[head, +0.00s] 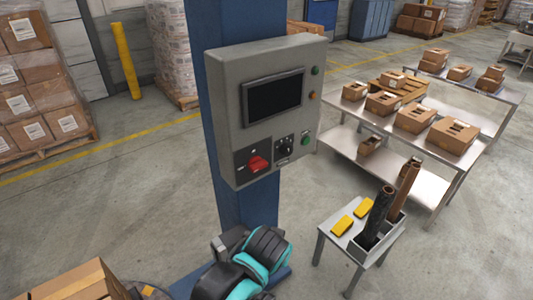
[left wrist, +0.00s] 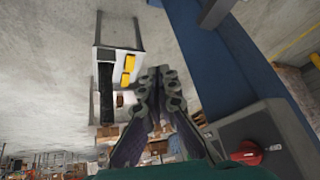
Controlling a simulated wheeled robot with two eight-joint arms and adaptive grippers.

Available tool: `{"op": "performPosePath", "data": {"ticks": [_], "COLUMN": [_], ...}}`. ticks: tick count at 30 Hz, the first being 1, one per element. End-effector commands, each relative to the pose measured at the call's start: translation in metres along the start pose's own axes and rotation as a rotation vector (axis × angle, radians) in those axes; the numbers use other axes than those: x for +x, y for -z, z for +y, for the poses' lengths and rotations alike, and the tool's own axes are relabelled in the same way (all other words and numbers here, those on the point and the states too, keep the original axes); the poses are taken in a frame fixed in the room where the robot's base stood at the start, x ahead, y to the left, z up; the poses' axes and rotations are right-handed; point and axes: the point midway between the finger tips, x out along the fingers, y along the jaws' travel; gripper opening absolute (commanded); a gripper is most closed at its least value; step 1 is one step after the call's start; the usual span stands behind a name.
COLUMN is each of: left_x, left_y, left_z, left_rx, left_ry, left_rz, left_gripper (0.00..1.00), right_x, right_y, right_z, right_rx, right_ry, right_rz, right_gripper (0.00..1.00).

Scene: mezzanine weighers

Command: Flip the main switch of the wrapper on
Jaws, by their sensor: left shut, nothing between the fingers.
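The wrapper's main switch is a red rotary knob (head: 258,163) on a dark plate at the lower left of the grey control box (head: 225,110). Its handle lies roughly sideways; its marks are too small to read. The red knob also shows in the left wrist view (left wrist: 247,152), at the lower right. My left gripper (left wrist: 160,74) is shut and empty, with its fingers beside the box and apart from the knob. In the head view my black and teal left arm is below the box, and its fingertips are hard to make out. My right gripper is not in view.
The box hangs on a blue column (head: 243,207) and has a dark screen (head: 273,97), a black dial (head: 284,148) and a green button (head: 305,140). A small stand (head: 325,229) with yellow items and dark tubes is right of it. Metal tables (head: 340,147) with cartons stand behind.

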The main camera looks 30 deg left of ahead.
Motion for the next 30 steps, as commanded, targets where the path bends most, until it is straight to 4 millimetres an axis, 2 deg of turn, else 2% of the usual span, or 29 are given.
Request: {"op": "performPosePath", "data": {"ticks": [1,5,9,12,15,21,30], "left_x": [-0.014,-0.029,-0.049,-0.065,-0.079,-0.092,-0.092], "left_y": [0.027,0.082,0.143,0.177,0.2,0.218,0.218], "left_z": [-0.007,-0.031,-0.043,-0.043,-0.039,-0.031,-0.031], "left_rx": [-0.032,-0.175,-0.355,-0.474,-0.57,-0.667,-0.676], "left_ry": [0.072,0.311,0.545,0.661,0.728,0.772,0.774], "left_rz": [-0.01,0.029,0.19,0.344,0.487,0.648,0.662], "left_gripper": [0.0,0.0,0.0,0.0,0.0,0.0,0.0], "right_x": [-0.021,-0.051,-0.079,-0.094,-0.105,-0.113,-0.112], "right_y": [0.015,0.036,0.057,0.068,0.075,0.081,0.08], "right_z": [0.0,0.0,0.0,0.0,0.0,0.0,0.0], "right_rx": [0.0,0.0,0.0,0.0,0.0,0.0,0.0], "right_ry": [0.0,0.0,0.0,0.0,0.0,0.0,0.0], "right_rz": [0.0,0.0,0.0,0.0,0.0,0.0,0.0], "right_gripper": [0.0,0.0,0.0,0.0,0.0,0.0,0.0]}}
